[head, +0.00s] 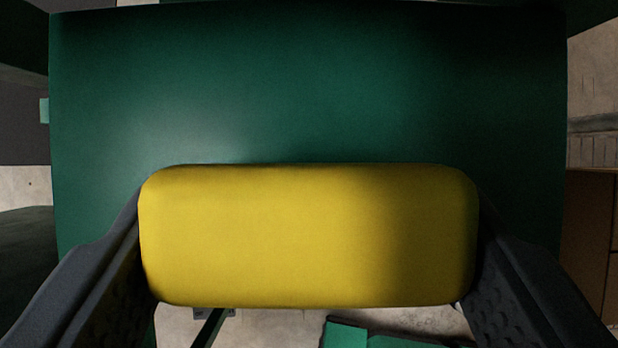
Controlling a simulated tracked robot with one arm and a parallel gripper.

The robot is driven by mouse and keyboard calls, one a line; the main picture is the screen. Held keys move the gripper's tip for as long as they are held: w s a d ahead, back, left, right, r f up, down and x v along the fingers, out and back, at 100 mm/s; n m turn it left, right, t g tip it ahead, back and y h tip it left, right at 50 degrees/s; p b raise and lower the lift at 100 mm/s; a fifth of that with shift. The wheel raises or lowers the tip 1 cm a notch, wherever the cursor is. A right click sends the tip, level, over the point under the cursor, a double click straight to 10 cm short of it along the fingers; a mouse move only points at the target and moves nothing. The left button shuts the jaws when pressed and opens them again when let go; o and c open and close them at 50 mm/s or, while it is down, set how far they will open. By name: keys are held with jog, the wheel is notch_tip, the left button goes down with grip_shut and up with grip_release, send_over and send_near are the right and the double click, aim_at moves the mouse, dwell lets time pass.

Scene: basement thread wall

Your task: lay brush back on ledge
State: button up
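A yellow rounded block, which appears to be the brush (300,270), fills the middle of the head view. My gripper (310,225) has one dark finger against each end of it, so it is shut on the brush. No bristles or handle can be made out from here. Behind the brush is a broad dark green surface (230,90), its lower edge partly hidden by the brush. I cannot tell whether this green surface is the ledge, or whether the brush touches it.
Pale floor or wall (280,328) shows below the brush, with a small green piece (345,335) at the bottom. A brown panel (588,235) stands at the right edge. A dark shape (25,250) is at the left edge.

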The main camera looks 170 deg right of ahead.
aim_at(308, 241)
notch_tip(308, 241, down, 4)
jog(key=shift+r+b, duration=0.25)
jog(key=shift+b, duration=0.35)
jog(key=shift+r, duration=0.1)
jog(key=o, duration=1)
jog(key=p+v, duration=0.3)
jog(key=v, duration=0.9)
